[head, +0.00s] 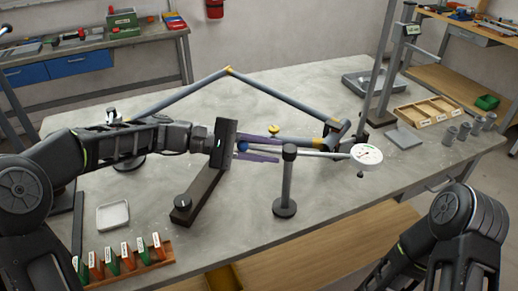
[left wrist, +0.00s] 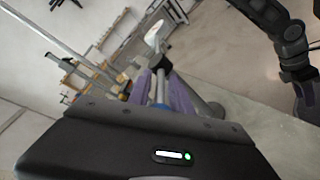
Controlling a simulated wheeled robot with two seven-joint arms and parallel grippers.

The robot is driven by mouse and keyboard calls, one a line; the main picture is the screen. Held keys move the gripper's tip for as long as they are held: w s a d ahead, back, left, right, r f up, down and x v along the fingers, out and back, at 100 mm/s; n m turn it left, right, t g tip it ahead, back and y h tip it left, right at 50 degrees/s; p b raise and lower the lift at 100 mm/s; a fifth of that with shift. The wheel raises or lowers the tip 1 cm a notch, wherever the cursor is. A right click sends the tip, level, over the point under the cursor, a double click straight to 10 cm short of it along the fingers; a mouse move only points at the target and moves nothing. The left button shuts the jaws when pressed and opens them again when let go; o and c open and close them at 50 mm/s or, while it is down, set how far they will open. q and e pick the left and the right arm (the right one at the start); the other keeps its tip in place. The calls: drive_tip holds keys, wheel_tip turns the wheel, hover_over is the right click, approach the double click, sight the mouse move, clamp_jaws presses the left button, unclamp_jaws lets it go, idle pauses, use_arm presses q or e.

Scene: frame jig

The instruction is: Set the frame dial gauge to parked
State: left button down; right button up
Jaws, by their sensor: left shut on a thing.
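The dial gauge (head: 366,155) has a round white face and sits at the right end of a thin grey arm (head: 325,153). The arm crosses the top of a grey post (head: 287,180) on a round dark base, and a blue knob (head: 243,146) is at its left end. My left gripper (head: 279,150), with purple fingers, is shut around the knob end of the arm, left of the post. In the left wrist view the arm (left wrist: 160,90) runs between the fingers toward the gauge (left wrist: 155,35).
A grey tube frame with yellow joints (head: 229,70) stands behind the gauge arm. A dark bar (head: 198,193) lies below my left gripper. A label rack (head: 130,262), a white tray (head: 113,215) and a wooden box (head: 428,111) are also on the table. The front middle of the table is clear.

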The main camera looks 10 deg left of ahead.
idle(0.3)
use_arm(q)
drive_tip(key=c, duration=1.5)
unclamp_jaws()
drive_tip(key=shift+w, duration=0.1)
drive_tip(key=b+v, duration=0.1)
drive_tip(key=v, duration=0.7)
